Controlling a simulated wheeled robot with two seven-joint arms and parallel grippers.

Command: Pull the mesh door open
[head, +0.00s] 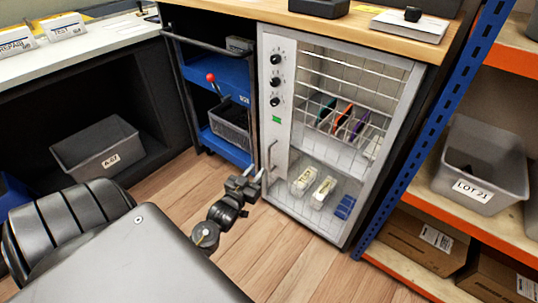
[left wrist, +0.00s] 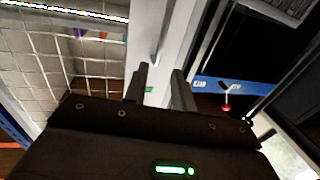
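The mesh door (head: 339,103) is a white wire grid in a pale frame on the front of a grey cabinet; it looks closed. Its upright metal handle (head: 271,157) is on the left side of the front. My left gripper (head: 258,178) is low beside the handle, with its fingertips close to it. In the left wrist view the two fingers (left wrist: 163,86) stand apart with a gap between them. The handle (left wrist: 156,50) shows just beyond the gap; I cannot tell whether it is touched. The mesh also shows there at left (left wrist: 60,62). My right gripper is out of view.
Black knobs and a green light (head: 277,119) sit on the cabinet's left panel. A blue-shelved cart (head: 214,72) is on the left, and a shelf rack with a blue post (head: 432,120) is close on the right. The wooden floor (head: 300,262) in front is clear.

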